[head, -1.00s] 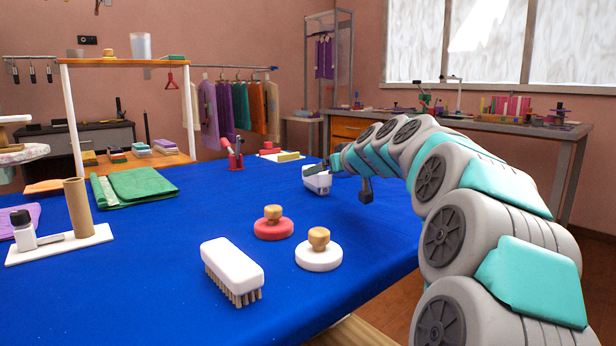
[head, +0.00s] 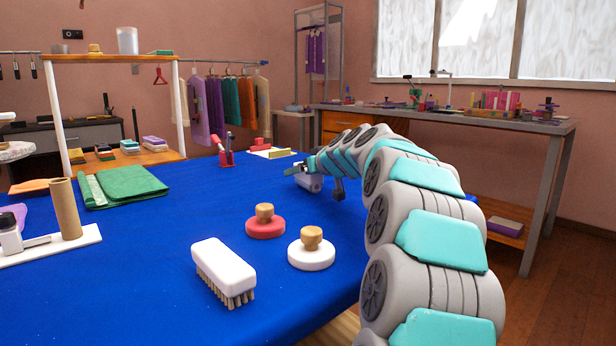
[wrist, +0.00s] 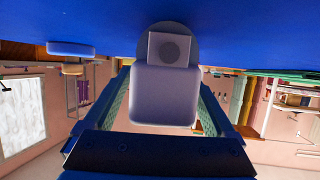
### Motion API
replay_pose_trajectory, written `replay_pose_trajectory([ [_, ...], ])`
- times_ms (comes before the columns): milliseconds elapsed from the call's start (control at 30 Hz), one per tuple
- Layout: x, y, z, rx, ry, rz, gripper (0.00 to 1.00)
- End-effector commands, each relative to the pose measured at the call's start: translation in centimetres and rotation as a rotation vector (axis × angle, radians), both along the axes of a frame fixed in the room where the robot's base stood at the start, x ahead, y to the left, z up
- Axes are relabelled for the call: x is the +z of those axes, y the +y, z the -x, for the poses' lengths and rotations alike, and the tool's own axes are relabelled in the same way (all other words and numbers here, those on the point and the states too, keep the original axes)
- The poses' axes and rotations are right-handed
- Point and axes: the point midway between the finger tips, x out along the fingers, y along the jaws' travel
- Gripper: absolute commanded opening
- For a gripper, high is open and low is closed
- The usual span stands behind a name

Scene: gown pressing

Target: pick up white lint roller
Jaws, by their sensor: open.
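The white lint roller (head: 309,183) appears as a small pale cylinder on the blue table, towards the far right edge. My gripper (head: 303,170) is right at it, partly covering it. In the wrist view, which looks upside down, a white body with a round grey end (wrist: 165,97), apparently the roller, lies between the two spread fingers of my gripper (wrist: 164,80). The fingers stand on either side of it. Small gaps seem to show, but contact is hard to judge.
On the blue table (head: 150,290) are a white brush (head: 224,268), a red stamp (head: 265,228), a white stamp (head: 311,254), a folded green cloth (head: 125,186), and a cardboard tube (head: 65,208). A red holder (head: 226,158) stands beyond.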

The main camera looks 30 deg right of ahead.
Motion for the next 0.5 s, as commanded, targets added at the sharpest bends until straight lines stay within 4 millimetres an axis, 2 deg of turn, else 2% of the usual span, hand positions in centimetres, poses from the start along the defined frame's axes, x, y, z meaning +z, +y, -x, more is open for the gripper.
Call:
replay_pose_trajectory([
  [233,-0.06,0.01,-0.11,0.001,0.0,0.0,0.9],
  [500,-0.05,0.02,-0.1,0.001,0.0,0.0,0.6],
])
